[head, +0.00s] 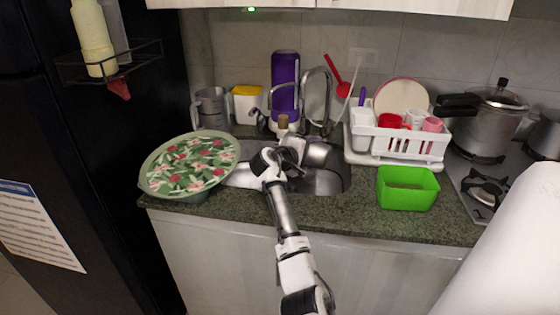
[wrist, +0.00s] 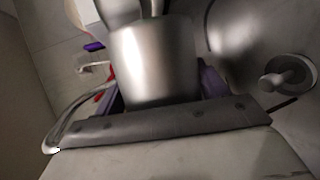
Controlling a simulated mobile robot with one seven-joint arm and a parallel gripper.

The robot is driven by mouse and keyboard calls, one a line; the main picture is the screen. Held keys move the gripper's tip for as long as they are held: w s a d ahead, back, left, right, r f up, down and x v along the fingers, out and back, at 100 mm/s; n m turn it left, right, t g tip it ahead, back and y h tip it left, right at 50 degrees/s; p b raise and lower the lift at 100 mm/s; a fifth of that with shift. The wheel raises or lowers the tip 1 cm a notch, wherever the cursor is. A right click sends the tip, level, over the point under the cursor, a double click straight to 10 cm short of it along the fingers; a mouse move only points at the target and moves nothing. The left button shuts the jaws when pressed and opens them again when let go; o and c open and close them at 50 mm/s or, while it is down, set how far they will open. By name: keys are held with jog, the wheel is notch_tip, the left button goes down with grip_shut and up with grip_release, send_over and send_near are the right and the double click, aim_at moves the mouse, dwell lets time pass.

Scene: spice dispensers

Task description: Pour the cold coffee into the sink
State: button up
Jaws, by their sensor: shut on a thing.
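My gripper (head: 283,158) is over the sink (head: 331,181), at the end of my arm reaching in from the front. It is shut on a shiny metal vessel (wrist: 155,62), which fills the upper middle of the wrist view, just beyond the gripper's dark bar. The faucet (head: 330,98) rises behind the sink. A round drain fitting (wrist: 288,76) shows at the right of the wrist view.
A floral tray (head: 190,165) overlaps the sink's left side. A white dish rack (head: 373,143) and a green container (head: 408,201) stand to the right. A purple container (head: 285,72) stands behind. A pressure cooker (head: 490,117) is at the far right.

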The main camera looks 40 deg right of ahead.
jog(key=shift+w+a+r+n+h+p, duration=0.1)
jog(key=shift+w+r+n+h+p, duration=0.25)
jog(key=shift+r+n+p, duration=0.3)
dwell(0.7)
jog(key=shift+s, duration=0.1)
